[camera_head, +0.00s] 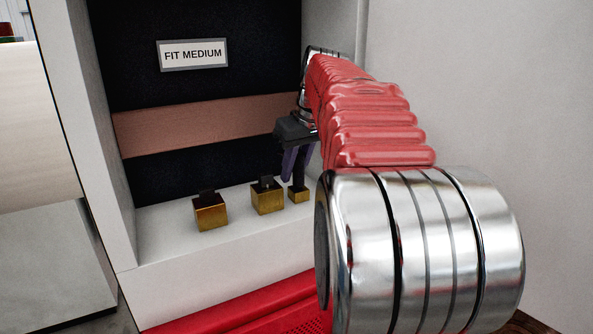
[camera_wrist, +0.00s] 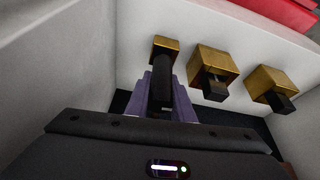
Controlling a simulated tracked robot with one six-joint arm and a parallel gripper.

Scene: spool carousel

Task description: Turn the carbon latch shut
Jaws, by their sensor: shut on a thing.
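Three brass blocks with black pieces on top stand in a row on the pale shelf (camera_head: 160,235). The right-hand brass block (camera_head: 299,194) carries a tall black latch handle (camera_head: 299,172), which also shows in the wrist view (camera_wrist: 161,78). My gripper (camera_head: 292,172), with purple fingers, is shut on this handle from above; the fingers lie on both sides of it in the wrist view (camera_wrist: 163,88). The handle looks roughly upright. No label marks which latch is the carbon one. My arm hides part of the shelf's right end.
The middle block (camera_head: 267,197) and left block (camera_head: 210,212) have short black tops and stand close by. A "FIT MEDIUM" sign (camera_head: 193,54) hangs on the dark back panel above a brown band (camera_head: 200,125). A pale side wall (camera_wrist: 60,60) is near my gripper.

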